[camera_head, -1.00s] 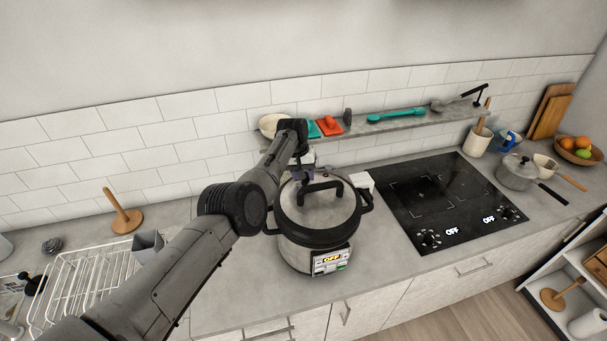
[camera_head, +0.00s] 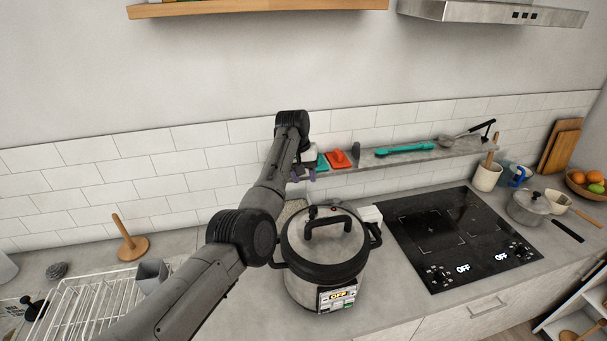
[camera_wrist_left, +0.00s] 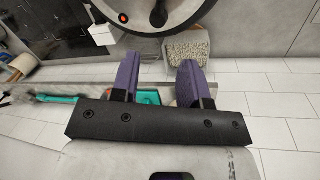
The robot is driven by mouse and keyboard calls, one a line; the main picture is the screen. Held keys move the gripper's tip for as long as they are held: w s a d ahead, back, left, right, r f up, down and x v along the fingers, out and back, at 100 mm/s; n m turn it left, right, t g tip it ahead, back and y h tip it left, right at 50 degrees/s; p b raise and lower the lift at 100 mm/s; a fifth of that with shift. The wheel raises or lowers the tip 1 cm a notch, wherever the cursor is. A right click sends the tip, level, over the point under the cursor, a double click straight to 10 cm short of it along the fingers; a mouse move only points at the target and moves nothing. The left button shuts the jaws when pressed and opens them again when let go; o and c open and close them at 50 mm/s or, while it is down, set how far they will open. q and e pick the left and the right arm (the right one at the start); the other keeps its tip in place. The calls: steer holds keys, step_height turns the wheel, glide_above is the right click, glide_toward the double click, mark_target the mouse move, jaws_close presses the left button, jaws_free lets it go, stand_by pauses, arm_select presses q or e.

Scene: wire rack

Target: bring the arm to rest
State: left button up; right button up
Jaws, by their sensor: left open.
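My left arm (camera_head: 253,215) reaches in from the lower left of the head view. Its left gripper (camera_head: 304,173) is partly hidden behind the arm, in front of the wall shelf and above the back of the cooker. In the wrist view the gripper (camera_wrist_left: 157,80) shows two purple fingers standing apart with nothing between them. The silver and black cooker (camera_head: 327,250) stands upright on the counter with its lid on and "OFF" on its display. It also shows at the top of the wrist view (camera_wrist_left: 150,14). My right gripper is not in view.
A wire rack (camera_head: 88,300) stands at the lower left, beside a wooden holder (camera_head: 130,244). The wall shelf (camera_head: 425,156) carries a teal utensil (camera_head: 403,150) and a red item (camera_head: 338,159). A black cooktop (camera_head: 455,240) and a saucepan (camera_head: 527,207) are on the right.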

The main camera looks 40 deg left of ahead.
arm_select(q)
steer(key=shift+s+a+r, duration=0.1)
steer(key=shift+r, duration=0.45)
